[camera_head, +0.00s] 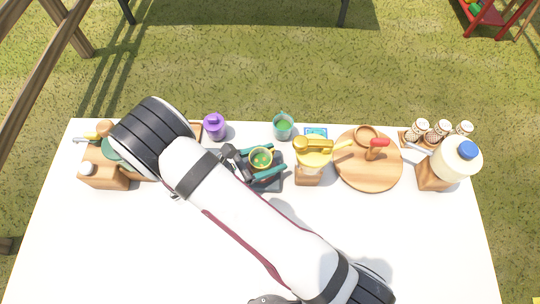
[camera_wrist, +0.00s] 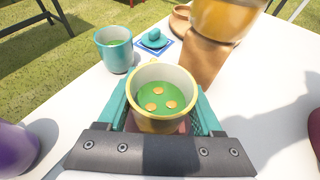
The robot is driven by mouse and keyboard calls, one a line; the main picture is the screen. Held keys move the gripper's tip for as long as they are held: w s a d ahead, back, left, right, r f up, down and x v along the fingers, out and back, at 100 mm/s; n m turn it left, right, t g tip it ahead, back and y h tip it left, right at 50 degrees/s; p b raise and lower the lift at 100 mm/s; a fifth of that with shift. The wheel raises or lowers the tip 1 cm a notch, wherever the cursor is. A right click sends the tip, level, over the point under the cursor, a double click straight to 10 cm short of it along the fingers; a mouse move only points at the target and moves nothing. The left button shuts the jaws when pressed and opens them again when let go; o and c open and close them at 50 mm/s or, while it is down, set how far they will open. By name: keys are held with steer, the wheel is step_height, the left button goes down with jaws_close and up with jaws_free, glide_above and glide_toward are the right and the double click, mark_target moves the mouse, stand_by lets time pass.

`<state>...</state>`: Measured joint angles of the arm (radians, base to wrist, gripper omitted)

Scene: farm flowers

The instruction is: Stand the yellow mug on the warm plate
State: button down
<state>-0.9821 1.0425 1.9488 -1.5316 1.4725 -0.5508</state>
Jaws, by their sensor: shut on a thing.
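The yellow mug (camera_head: 261,155) holds green liquid with several round orange slices. It is upright between the teal fingers of my gripper (camera_head: 262,163), which is shut on it. In the wrist view the mug (camera_wrist: 158,119) fills the middle, with the fingers on both sides.
A teal cup (camera_head: 283,130) with green liquid and a purple lidded pot (camera_head: 214,128) stand behind. To the right are a yellow-topped dispenser (camera_head: 313,158) on a wooden block, a round wooden board (camera_head: 368,180) and a large jar (camera_head: 455,160). The front of the white table (camera_head: 120,240) is clear.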

steer(key=shift+c, duration=0.2)
jaws_free()
steer(key=shift+f, duration=0.1)
steer(key=shift+s+a+r, duration=0.1)
steer(key=shift+a+r, duration=0.05)
steer(key=shift+r, duration=0.05)
steer(key=v, duration=1.1)
steer(key=shift+s+a, duration=0.15)
steer(key=shift+a, duration=0.15)
